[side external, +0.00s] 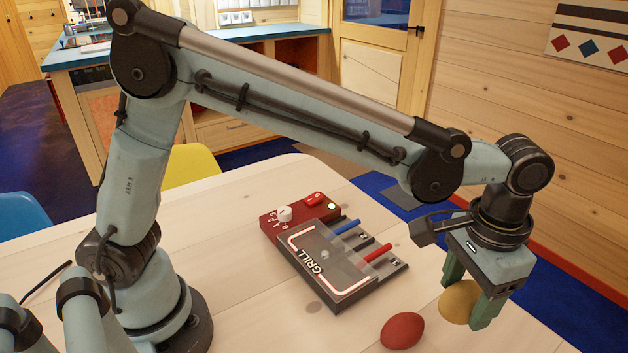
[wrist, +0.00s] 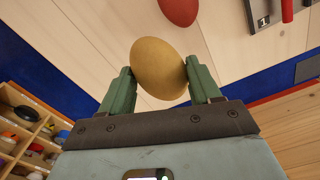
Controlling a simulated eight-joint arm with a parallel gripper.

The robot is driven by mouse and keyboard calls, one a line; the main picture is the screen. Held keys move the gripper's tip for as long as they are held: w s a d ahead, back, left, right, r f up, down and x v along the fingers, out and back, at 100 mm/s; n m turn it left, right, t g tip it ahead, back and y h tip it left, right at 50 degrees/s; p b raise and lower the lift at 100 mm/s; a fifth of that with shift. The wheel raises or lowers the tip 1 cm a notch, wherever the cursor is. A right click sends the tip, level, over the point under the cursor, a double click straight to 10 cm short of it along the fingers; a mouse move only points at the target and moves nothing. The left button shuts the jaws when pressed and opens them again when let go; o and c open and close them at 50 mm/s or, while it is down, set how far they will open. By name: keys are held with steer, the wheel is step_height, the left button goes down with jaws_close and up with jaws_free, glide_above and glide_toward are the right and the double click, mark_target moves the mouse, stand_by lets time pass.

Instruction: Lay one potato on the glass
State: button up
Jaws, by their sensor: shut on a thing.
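My gripper (side external: 468,300) is shut on a tan, egg-shaped potato (side external: 457,301), with a green finger on either side. In the wrist view the potato (wrist: 158,69) sits between the two fingertips (wrist: 160,88). A second, red potato (side external: 402,331) lies on the table to the left of my gripper; it also shows at the top of the wrist view (wrist: 179,10). The glass (side external: 335,262) is the dark flat plate marked GRILL, with a pale outline, left of my gripper. Nothing lies on it.
The grill has a red control box (side external: 299,207) with a white knob at its back, and blue and red handles along its right side. The pale wooden table (side external: 250,270) is clear around it. The table edge lies near my gripper.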

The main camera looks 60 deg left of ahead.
mark_target(340, 271)
steer(key=s+a+r+n, duration=0.2)
steer(key=s+a+n, duration=0.2)
steer(key=s, duration=0.3)
steer(key=s+a+r+n, duration=0.3)
steer(key=s+a+n, duration=0.1)
steer(key=s+a, duration=0.2)
steer(key=shift+s+a+n, duration=0.35)
steer(key=shift+s+n, duration=0.05)
steer(key=shift+s, duration=0.1)
steer(key=w+a+f, duration=0.4)
steer(key=w+a, duration=0.1)
steer(key=w+a+f, duration=0.2)
steer(key=a, duration=0.1)
steer(key=shift+w+a+f, duration=0.15)
steer(key=shift+w+f, duration=0.25)
steer(key=shift+f, duration=2.05)
steer(key=o, duration=1.1)
steer(key=shift+f, duration=0.15)
